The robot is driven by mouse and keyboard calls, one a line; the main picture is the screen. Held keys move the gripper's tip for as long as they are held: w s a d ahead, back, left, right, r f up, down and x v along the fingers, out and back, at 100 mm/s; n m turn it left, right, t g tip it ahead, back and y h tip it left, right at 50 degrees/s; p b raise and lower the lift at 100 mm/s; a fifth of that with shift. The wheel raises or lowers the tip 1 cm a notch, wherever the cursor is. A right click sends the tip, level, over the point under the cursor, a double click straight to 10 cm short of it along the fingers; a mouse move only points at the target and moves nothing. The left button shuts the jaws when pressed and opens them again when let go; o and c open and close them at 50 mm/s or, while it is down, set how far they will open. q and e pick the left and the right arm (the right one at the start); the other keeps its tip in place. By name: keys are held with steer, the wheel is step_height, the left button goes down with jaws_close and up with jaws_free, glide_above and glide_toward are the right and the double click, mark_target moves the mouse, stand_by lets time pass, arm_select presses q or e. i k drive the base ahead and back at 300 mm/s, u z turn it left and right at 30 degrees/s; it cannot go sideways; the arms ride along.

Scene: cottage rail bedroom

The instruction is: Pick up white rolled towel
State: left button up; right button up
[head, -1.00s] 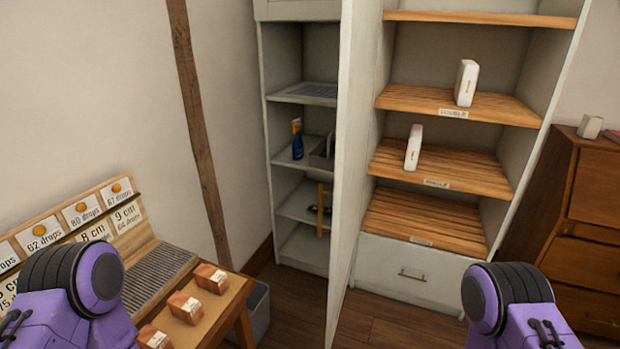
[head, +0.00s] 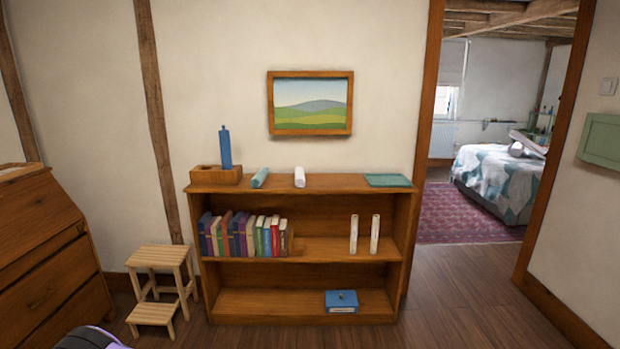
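A white roll (head: 299,177), which looks like the white rolled towel, lies on top of the wooden bookcase (head: 300,321). A teal roll (head: 260,177) lies to its left, and a flat teal folded cloth (head: 388,180) lies to its right. The white roll is apart from both. Neither gripper shows in the head view. Only a bit of my purple arm shows at the bottom left. The bookcase stands against the wall, some way ahead of me.
A blue bottle (head: 225,147) stands in a wooden holder (head: 216,176) on the bookcase's left end. A step stool (head: 158,284) and a wooden dresser (head: 48,262) stand at left. The floor before the bookcase's right side is clear, with a doorway at right.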

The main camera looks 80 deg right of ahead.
mark_target(300, 181)
steer(key=z, duration=3)
steer(key=i, duration=2.55)
steer(key=u, duration=0.3)
